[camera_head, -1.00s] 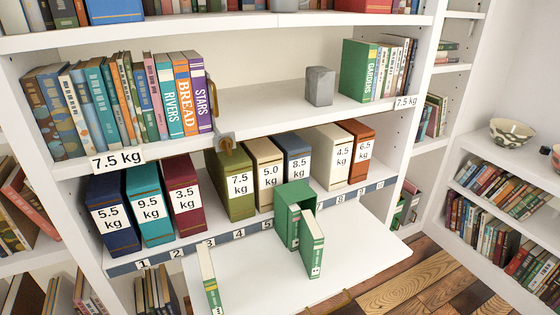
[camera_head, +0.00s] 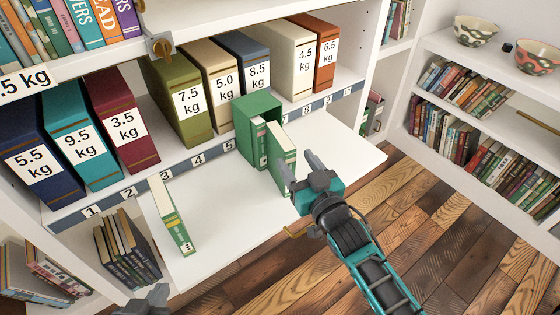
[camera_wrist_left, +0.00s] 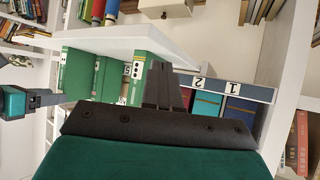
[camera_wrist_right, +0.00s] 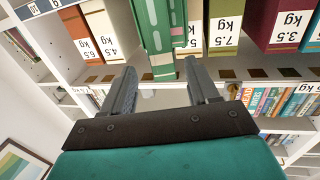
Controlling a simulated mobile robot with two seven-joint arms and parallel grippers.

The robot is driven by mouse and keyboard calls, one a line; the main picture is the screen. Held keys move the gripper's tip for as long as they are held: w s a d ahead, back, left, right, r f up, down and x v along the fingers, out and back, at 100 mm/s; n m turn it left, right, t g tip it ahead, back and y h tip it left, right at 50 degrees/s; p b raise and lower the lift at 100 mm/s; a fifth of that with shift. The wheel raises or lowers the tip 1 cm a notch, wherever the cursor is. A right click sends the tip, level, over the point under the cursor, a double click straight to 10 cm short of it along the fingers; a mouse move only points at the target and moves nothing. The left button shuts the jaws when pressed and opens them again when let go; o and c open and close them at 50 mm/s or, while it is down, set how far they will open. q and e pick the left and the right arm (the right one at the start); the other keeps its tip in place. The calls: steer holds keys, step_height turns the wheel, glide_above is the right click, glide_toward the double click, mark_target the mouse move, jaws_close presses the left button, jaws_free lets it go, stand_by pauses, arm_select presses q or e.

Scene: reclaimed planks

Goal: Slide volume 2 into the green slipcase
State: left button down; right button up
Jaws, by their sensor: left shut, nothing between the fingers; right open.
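The green slipcase (camera_head: 256,106) stands on the white fold-down board, with a green volume (camera_head: 259,143) inside it. A second green volume (camera_head: 283,157) stands upright at the slipcase's right side, jutting out toward me; its number is not readable. My right gripper (camera_head: 301,171) is open, with its fingers close to this volume; in the right wrist view the green spine (camera_wrist_right: 160,45) lies ahead between the fingertips, and contact is unclear. A third slim volume (camera_head: 172,214), apparently marked 3, is at the board's left. My left gripper (camera_head: 156,294) is shut and empty, low at the bottom edge.
The white board (camera_head: 225,220) has free room between the slim volume and the slipcase. Behind it stand weight-labelled box files, including an olive one (camera_head: 178,100) and a maroon one (camera_head: 122,120), above a numbered strip (camera_head: 200,158). A lower bookshelf (camera_head: 125,250) is at left.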

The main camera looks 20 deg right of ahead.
mark_target(285, 148)
steer(key=shift+w+a+b, duration=0.2)
steer(key=shift+w, duration=0.8)
steer(key=shift+w+a+b, duration=0.15)
steer(key=shift+w+a, duration=0.1)
steer(key=shift+w, duration=0.7)
steer(key=shift+w+a+b, duration=0.2)
steer(key=shift+w, duration=0.8)
jaws_close()
